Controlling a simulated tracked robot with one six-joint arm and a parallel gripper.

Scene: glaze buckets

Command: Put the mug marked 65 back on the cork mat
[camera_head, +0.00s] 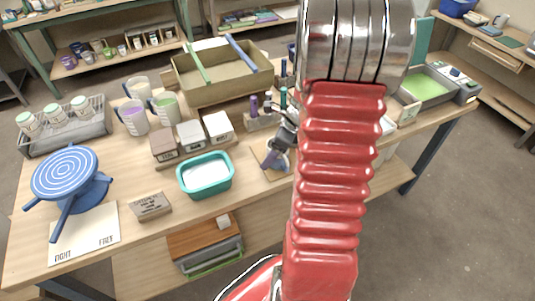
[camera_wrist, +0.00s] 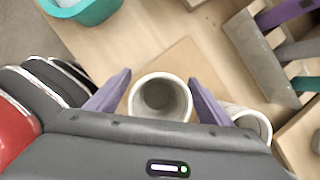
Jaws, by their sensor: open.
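In the wrist view, a pale round mug (camera_wrist: 160,97) with a grey inside is seen from above between the two purple fingers of my gripper (camera_wrist: 159,78). The fingers are open, one on each side of it, with small gaps visible. A tan square, apparently the cork mat (camera_wrist: 183,56), lies beneath or behind this mug; whether the mug rests on it is unclear. A second pale mug (camera_wrist: 254,122) is partly hidden behind the right finger. In the head view, my gripper (camera_head: 281,150) is low over the cork mat (camera_head: 262,153), partly behind my red arm. No number is legible.
A teal tub (camera_head: 206,176) stands left of the mat. A rack with upright tools (camera_head: 261,121) is just behind it. Bare wood lies in front.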

